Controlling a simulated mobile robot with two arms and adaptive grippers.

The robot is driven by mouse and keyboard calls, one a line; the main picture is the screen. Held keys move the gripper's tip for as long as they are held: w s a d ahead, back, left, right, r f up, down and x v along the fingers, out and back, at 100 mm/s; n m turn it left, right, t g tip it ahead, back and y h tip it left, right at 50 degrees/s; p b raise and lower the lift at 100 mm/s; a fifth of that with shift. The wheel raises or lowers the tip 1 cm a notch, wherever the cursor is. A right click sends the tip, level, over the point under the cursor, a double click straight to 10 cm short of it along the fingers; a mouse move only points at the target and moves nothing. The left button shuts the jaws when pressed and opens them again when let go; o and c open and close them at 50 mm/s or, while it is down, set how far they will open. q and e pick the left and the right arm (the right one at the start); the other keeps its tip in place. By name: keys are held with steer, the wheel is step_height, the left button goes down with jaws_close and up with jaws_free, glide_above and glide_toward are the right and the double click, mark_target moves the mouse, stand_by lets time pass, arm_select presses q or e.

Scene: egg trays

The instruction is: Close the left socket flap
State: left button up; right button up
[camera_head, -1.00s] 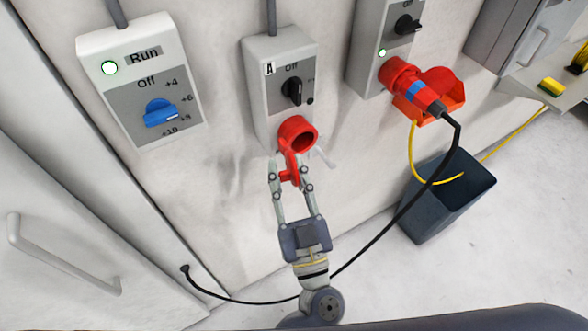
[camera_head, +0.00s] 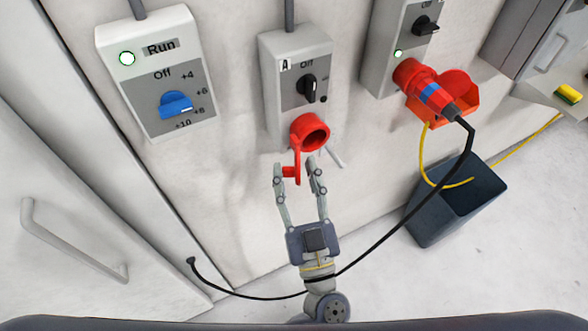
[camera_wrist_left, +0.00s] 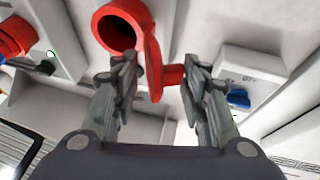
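The left socket (camera_head: 311,131) is a red round socket under the grey switch box marked A. Its red flap (camera_head: 298,163) hangs down, so the socket mouth is uncovered. In the left wrist view the socket (camera_wrist_left: 119,27) is at the top, with the flap (camera_wrist_left: 153,62) hanging edge-on beside it. My left gripper (camera_head: 297,170) is below the socket, with its fingers apart on either side of the flap's lower part. In the left wrist view the fingertips (camera_wrist_left: 160,78) are also apart; I cannot tell whether either touches the flap. My right gripper is not in view.
A box with a blue knob (camera_head: 175,104) is on the left. On the right, a plug (camera_head: 440,102) sits in another red socket, its black cable (camera_head: 425,195) passing behind my gripper. A dark bin (camera_head: 462,212) stands below.

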arm_select(q)
steer(key=v, duration=1.1)
steer(key=shift+a, duration=0.2)
steer(key=shift+f, duration=0.15)
